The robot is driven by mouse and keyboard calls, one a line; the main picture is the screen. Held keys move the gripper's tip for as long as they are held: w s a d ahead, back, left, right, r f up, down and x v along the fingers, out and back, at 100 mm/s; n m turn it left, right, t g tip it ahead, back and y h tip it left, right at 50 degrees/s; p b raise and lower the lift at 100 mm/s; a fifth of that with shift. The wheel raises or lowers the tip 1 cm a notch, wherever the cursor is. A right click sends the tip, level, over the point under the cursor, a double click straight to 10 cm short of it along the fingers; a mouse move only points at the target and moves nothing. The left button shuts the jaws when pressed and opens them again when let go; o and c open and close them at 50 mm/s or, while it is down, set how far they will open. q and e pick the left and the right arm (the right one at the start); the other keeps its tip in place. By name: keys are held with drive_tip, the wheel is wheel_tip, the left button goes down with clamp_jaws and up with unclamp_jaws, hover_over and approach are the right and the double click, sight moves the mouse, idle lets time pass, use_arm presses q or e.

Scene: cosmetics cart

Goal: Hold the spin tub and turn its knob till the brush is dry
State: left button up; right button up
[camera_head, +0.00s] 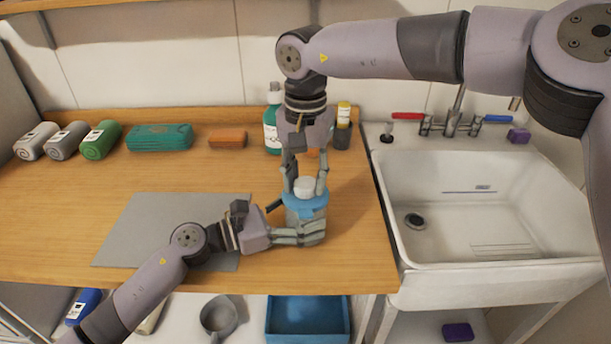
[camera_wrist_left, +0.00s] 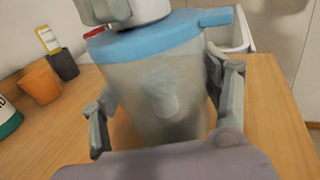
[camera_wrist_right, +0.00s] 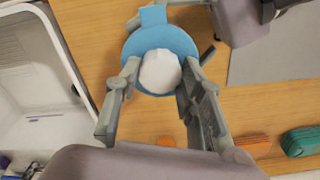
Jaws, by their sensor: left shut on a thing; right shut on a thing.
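The spin tub (camera_head: 307,211) stands on the wooden counter near the sink, a translucent grey cup with a blue lid (camera_wrist_left: 150,38). My left gripper (camera_head: 318,236) is shut around the tub's body from the left; its fingers lie on both sides of the cup in the left wrist view (camera_wrist_left: 165,108). A pale blurred shape, perhaps the brush (camera_wrist_left: 165,95), shows through the tub wall. My right gripper (camera_head: 305,186) points down from above and is shut on the white knob (camera_wrist_right: 159,71) on the lid, with a finger on each side. The knob's underside is hidden.
A grey mat (camera_head: 150,222) lies left of the tub. The white sink (camera_head: 480,200) is close on the right. A green bottle (camera_head: 272,130), orange cup (camera_wrist_left: 40,82) and dark cup (camera_wrist_left: 63,66) stand behind. Rolled towels (camera_head: 100,140) line the back left.

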drive_tip(key=shift+c, duration=1)
drive_tip(key=shift+m, duration=0.3)
